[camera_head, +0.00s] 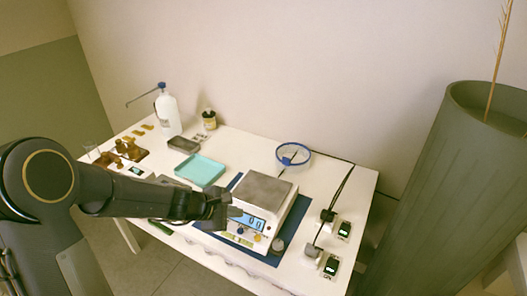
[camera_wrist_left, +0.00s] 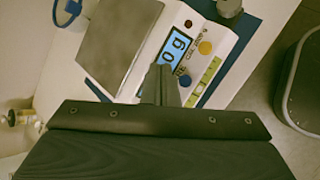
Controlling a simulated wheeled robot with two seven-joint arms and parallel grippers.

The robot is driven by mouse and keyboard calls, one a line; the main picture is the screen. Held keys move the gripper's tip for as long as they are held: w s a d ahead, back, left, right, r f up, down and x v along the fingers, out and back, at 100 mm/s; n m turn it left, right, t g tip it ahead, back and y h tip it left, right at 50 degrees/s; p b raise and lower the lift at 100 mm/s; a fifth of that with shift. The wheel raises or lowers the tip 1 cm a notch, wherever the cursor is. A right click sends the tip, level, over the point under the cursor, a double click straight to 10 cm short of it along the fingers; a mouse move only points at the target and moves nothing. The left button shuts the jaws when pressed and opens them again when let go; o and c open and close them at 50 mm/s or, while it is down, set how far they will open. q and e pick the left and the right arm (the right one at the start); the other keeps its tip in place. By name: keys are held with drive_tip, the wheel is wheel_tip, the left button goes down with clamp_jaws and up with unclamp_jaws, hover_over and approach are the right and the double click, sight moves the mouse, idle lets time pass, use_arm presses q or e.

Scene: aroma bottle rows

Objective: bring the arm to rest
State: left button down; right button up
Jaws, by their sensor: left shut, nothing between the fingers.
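My left arm (camera_head: 130,198) reaches in from the left of the head view, low over the front of the table. My left gripper (camera_head: 232,211) is shut and empty, just in front of the scale's lit display. In the left wrist view the shut fingers (camera_wrist_left: 160,82) overlap the lower part of the display. The white scale (camera_head: 262,205) has a bare grey pan (camera_head: 264,188) and stands on a blue mat (camera_head: 291,226). I cannot tell whether the fingers touch the scale. My right gripper is not in view.
A teal tray (camera_head: 200,170), a dark tray (camera_head: 183,144), a wash bottle (camera_head: 167,112) and small brown bottles (camera_head: 130,148) stand left and back. Two small devices with green displays (camera_head: 329,265) sit at right. A tall planter (camera_head: 455,190) stands beside the table.

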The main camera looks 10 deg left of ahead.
use_arm(q)
drive_tip(key=s+r+m+h, duration=0.1)
drive_tip(key=s+r+m, duration=0.8)
drive_tip(key=s+r, duration=0.4)
drive_tip(key=s+a+f+m+y, duration=0.1)
drive_tip(key=s+a+m, duration=0.1)
drive_tip(key=s, duration=0.5)
drive_tip(key=s+a+f+m+g+y, duration=0.1)
drive_tip(key=s+a+m+y, duration=0.1)
drive_tip(key=s+m, duration=0.3)
drive_tip(key=shift+s+a+m+y, duration=0.3)
drive_tip(key=shift+s+a, duration=0.15)
drive_tip(key=shift+s, duration=0.7)
drive_tip(key=shift+a, duration=0.1)
